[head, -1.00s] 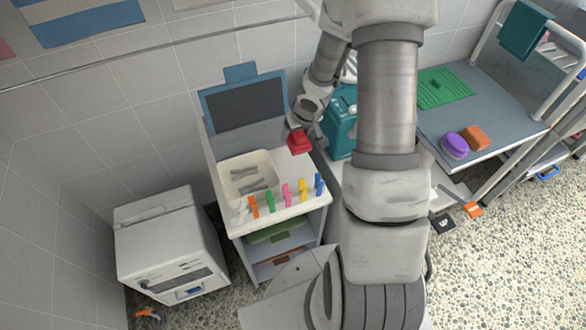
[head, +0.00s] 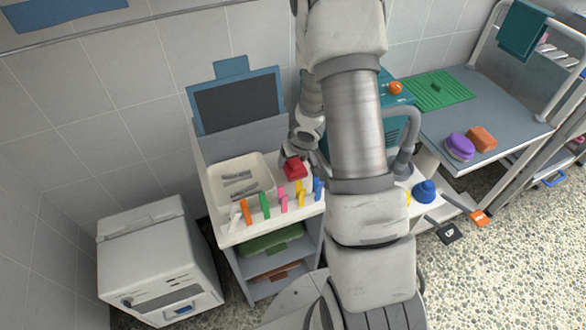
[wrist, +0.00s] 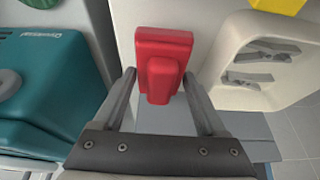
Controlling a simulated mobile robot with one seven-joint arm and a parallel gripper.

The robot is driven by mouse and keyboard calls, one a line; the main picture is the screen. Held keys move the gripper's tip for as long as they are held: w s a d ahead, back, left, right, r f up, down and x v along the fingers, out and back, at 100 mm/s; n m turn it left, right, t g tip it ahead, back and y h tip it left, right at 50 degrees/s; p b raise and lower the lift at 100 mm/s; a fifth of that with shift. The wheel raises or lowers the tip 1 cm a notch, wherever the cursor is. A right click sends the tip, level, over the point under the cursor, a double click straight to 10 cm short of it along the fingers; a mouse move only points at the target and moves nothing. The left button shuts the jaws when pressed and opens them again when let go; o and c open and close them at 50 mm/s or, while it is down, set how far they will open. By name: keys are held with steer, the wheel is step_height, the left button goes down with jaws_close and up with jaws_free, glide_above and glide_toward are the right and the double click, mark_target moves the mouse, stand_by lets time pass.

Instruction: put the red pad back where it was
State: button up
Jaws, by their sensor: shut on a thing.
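The red pad (head: 294,168) is a block with a raised grip. It is at the right part of the white cart top (head: 222,226), beside the cream tray (head: 216,191) and behind the coloured pegs. My gripper (head: 297,157) is shut on its grip. In the wrist view the red pad (wrist: 164,43) shows between the two fingers of my gripper (wrist: 160,80), with the tray (wrist: 232,62) to the right. I cannot tell whether the pad touches the cart top.
Several coloured pegs (head: 264,205) line the cart's front edge. A dark blue-framed board (head: 238,105) stands behind. A teal machine (wrist: 45,95) is close left in the wrist view. A grey table (head: 470,110) at right holds purple (head: 460,147) and orange (head: 481,138) pads.

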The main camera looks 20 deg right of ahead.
steer(key=shift+f+b, duration=0.5)
steer(key=shift+f, duration=0.85)
steer(key=shift+f, duration=0.1)
steer(key=o, duration=1.1)
